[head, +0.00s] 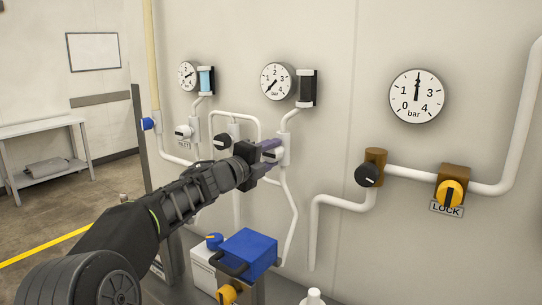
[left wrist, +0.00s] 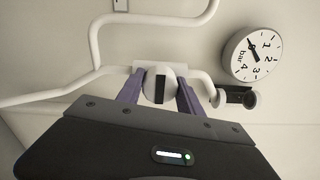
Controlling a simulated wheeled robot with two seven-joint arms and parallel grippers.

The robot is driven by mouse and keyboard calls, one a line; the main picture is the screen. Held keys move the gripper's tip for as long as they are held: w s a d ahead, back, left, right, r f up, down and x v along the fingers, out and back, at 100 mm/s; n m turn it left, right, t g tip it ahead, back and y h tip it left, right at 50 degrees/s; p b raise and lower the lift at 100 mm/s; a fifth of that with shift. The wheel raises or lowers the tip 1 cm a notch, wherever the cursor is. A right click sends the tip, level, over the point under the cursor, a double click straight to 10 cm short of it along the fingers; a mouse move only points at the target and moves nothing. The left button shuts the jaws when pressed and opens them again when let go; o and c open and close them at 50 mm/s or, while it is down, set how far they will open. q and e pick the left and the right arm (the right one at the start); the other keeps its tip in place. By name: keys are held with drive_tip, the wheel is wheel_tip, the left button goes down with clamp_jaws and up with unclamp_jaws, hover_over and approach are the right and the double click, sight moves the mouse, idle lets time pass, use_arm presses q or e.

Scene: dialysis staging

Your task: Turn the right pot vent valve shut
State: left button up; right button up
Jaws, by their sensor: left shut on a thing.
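A round white valve knob with a dark bar (left wrist: 159,88) shows in the left wrist view. In the head view the knob (head: 270,155) sits on the white pipe below the middle gauge (head: 278,82) and dark sight glass (head: 307,88), mostly hidden by my gripper. My left gripper (head: 270,150) is shut on this white knob, with purple fingers on either side of it. In the left wrist view the gripper (left wrist: 159,92) shows the dark bar crosswise to the pipe run. My right gripper is not in view.
A black knob (head: 222,141) is close left of my gripper, and another white knob (head: 183,132) is farther left. A brown valve with a black knob (head: 367,175) and a yellow LOCK valve (head: 450,193) are to the right. A blue box (head: 248,251) stands below.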

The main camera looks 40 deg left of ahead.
use_arm(q)
drive_tip(key=o, duration=1.4)
drive_tip(key=s, duration=0.7)
drive_tip(key=shift+s, duration=0.4)
drive_tip(key=shift+f, duration=0.1)
